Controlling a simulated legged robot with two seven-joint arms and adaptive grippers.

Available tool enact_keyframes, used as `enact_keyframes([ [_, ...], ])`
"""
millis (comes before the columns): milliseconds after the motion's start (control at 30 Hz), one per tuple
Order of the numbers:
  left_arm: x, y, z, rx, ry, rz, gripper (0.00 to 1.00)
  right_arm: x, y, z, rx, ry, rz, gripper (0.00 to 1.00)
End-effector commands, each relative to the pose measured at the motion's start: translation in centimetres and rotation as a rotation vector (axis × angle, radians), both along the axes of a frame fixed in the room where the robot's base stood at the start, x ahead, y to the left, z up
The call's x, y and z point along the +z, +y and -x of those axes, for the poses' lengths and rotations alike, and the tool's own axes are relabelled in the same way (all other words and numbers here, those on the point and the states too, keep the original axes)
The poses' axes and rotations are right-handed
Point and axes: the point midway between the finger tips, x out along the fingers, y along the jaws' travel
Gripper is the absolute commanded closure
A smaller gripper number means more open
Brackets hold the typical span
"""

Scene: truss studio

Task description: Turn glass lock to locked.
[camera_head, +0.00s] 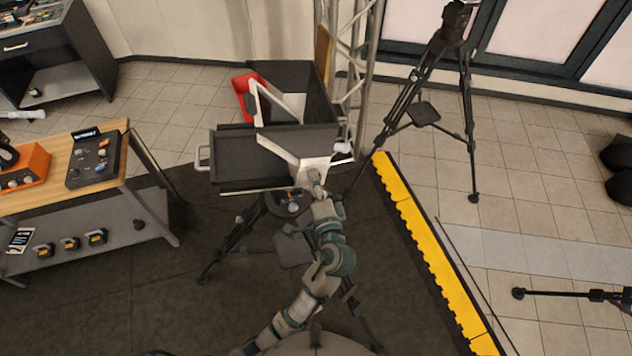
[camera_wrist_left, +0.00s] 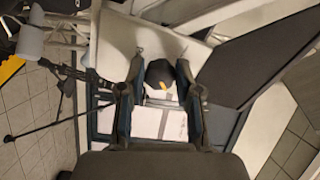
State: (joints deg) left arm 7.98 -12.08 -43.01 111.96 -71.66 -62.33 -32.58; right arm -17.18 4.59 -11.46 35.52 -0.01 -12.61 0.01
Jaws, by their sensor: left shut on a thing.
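The glass lock (camera_wrist_left: 160,72) is a dark round knob with a small yellow mark, in the middle of the left wrist view. My left gripper (camera_wrist_left: 160,82) has one finger on each side of it and is shut on it. In the head view my left gripper (camera_head: 314,178) is at the lower right of the dark hooded rig (camera_head: 235,143), by its white side bracket (camera_head: 313,146). The knob is too small or hidden to make out there. My right gripper is in neither view.
The rig stands on a black tripod (camera_head: 240,236), close to my left arm. A metal truss (camera_head: 353,55) rises behind it. A wooden-topped bench (camera_head: 50,180) with control boxes is at left. Another tripod (camera_head: 465,110) stands at right, past a yellow floor edge (camera_head: 425,240).

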Motion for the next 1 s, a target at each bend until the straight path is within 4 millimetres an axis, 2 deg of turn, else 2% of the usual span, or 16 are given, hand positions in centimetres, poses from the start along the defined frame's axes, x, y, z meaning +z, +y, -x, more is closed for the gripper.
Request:
enact_keyframes([
  [67, -0.5, 0.0, 0.0, 0.001, 0.012, -0.001, 1.0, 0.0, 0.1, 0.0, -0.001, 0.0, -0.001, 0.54],
  [100, -0.5, 0.0, 0.0, 0.001, 0.012, 0.0, 0.59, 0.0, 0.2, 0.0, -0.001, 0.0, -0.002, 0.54],
  [167, -0.5, 0.0, 0.0, 0.001, 0.011, -0.001, 0.44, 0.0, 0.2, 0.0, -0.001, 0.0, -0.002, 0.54],
  [200, -0.4, 0.0, 0.0, 0.002, 0.01, 0.0, 0.41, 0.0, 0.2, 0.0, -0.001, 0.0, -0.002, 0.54],
  [533, -0.2, -0.1, 0.4, 0.0, 0.004, 0.001, 0.41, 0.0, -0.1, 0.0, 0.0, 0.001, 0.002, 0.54],
  [833, -0.4, -1.3, 5.1, 0.0, 0.008, 0.002, 0.41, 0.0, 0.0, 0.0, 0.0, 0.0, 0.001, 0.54],
  [1000, -0.4, -1.7, 6.8, 0.001, 0.008, 0.0, 0.41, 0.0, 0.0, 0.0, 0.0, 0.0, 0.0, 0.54],
])
